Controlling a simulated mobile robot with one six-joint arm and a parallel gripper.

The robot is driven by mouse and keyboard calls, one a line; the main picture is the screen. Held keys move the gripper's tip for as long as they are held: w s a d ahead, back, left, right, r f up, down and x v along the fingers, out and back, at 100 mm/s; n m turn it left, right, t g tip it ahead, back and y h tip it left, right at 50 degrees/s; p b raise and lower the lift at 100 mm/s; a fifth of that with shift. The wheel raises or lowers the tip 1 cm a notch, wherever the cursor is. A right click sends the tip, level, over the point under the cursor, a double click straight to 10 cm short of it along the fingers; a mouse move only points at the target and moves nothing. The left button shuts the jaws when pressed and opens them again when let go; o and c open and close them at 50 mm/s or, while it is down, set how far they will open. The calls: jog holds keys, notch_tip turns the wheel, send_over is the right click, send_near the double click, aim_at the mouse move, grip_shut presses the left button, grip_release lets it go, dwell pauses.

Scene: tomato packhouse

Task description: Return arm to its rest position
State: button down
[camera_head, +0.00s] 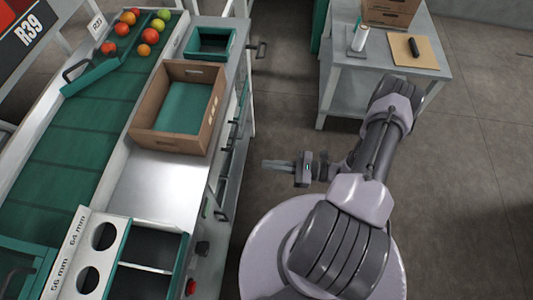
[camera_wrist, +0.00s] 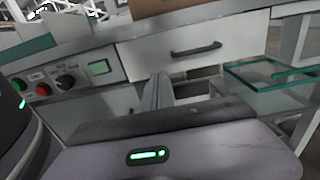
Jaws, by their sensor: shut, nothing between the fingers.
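My gripper (camera_head: 277,165) is at the end of my folded arm, over the open floor to the right of the packing bench. Its fingers point left toward the bench front and lie together with nothing between them. In the wrist view the fingers (camera_wrist: 158,92) show in front of a bench drawer with a dark handle (camera_wrist: 196,49). The gripper is apart from the bench in the head view.
The bench carries an open cardboard box (camera_head: 142,130), a small green tray (camera_head: 190,47) and a sizing plate with round holes (camera_head: 104,236). Tomatoes (camera_head: 122,29) lie on the green belt (camera_head: 60,145). A side table (camera_head: 345,70) stands behind my arm. Floor at right is clear.

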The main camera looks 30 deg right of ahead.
jog(key=w+a+r+n+g+h, duration=0.1)
jog(key=a+r+n+g+h, duration=0.1)
jog(key=r+n+g, duration=0.55)
jog(key=a+r+n+g+h, duration=0.25)
jog(key=r+n, duration=0.25)
jog(key=r, duration=0.6)
jog(key=s+a+r+n+t+h, duration=0.2)
jog(key=s+r+n+h, duration=0.2)
jog(key=r, duration=0.5)
jog(key=s+a+r+n+t+h, duration=0.3)
jog(key=s+r+n+h, duration=0.1)
jog(key=r, duration=0.5)
jog(key=shift+s+a+r, duration=0.3)
jog(key=shift+s+r, duration=0.05)
